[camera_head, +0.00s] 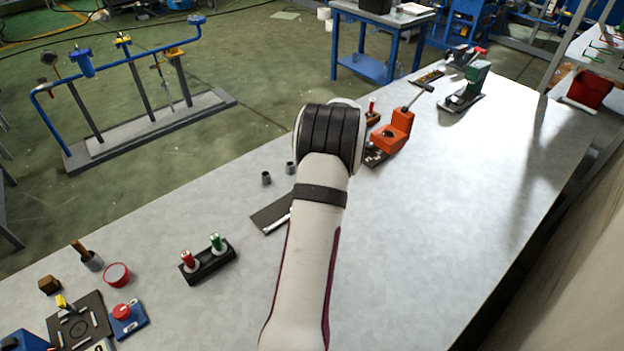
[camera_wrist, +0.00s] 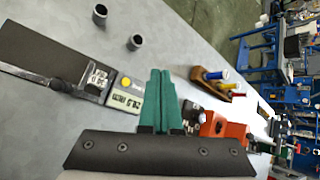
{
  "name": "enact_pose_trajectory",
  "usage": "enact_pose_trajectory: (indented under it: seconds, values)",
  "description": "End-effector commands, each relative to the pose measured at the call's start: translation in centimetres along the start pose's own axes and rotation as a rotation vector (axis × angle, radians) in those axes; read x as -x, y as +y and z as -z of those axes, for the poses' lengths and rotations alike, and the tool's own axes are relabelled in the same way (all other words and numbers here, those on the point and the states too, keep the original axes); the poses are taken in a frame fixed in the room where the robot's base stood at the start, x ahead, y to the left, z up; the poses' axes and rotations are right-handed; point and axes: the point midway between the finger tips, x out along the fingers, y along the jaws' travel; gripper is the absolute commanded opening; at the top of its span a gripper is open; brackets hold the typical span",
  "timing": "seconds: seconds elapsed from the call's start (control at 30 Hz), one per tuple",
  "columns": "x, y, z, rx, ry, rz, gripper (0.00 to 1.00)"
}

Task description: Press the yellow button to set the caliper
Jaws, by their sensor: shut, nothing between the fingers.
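In the wrist view, the yellow button (camera_wrist: 126,82) is a small round spot on a light grey block with a digital readout (camera_wrist: 126,101). This block adjoins the caliper (camera_wrist: 62,85), whose pale bar runs left along a dark plate (camera_wrist: 40,48). My gripper (camera_wrist: 160,73) has teal fingers, shut together and empty. In the picture, the fingertips are just right of the yellow button; I cannot tell their height above it. In the head view, my arm hides the gripper and the button; only part of the dark plate (camera_head: 268,212) shows.
Two small grey cylinders (camera_wrist: 100,14) (camera_wrist: 134,42) stand beyond the caliper. An orange device (camera_head: 393,133) and a wooden block with coloured pegs (camera_wrist: 212,82) stand further along the table. A red-and-green button box (camera_head: 208,262) is at left. The right side of the table is clear.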

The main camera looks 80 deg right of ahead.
Motion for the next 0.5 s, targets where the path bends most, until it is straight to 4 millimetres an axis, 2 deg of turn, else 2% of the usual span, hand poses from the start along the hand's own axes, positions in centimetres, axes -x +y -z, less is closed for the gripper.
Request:
enact_pose_trajectory:
  seconds: [0.27, 0.5]
  values:
    - [-0.2, 0.2, 0.1, 0.001, -0.001, -0.002, 0.0]
    - [-2.3, 1.8, 1.6, 0.001, 0.001, -0.005, 0.0]
